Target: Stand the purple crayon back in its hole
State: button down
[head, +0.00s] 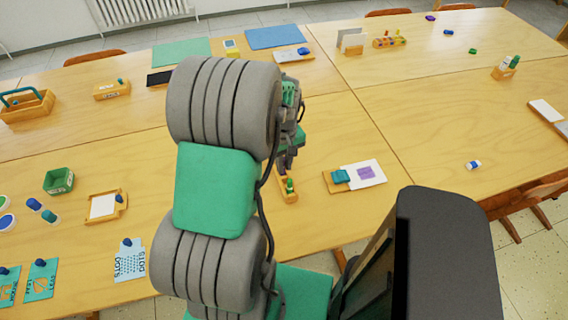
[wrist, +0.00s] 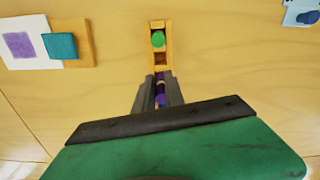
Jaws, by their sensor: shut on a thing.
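The small wooden crayon holder (head: 290,198) lies on the table just beyond and below my gripper (head: 284,163). A green crayon stands in it, and its round top (wrist: 158,39) shows in the wrist view. In the wrist view my gripper (wrist: 159,90) is shut on the purple crayon (wrist: 161,99), close to the holder's near end. The crayon's lower end and its height above the holder cannot be made out. The head view does not show the crayon clearly.
A white card with a purple patch (head: 366,172) and a teal block (head: 340,176) on a wooden board lie right of the holder. A green box (head: 59,180) and a wooden tray (head: 121,203) are at left. Bare tabletop surrounds the holder.

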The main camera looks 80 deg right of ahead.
jog(key=shift+f+b, duration=0.3)
jog(key=shift+f, duration=0.3)
dwell(0.5)
dwell(0.3)
jog(key=c, duration=1.3)
grip_release()
jog(key=shift+o, duration=1.1)
notch_tip(320, 180, up, 6)
jog(key=p, duration=0.4)
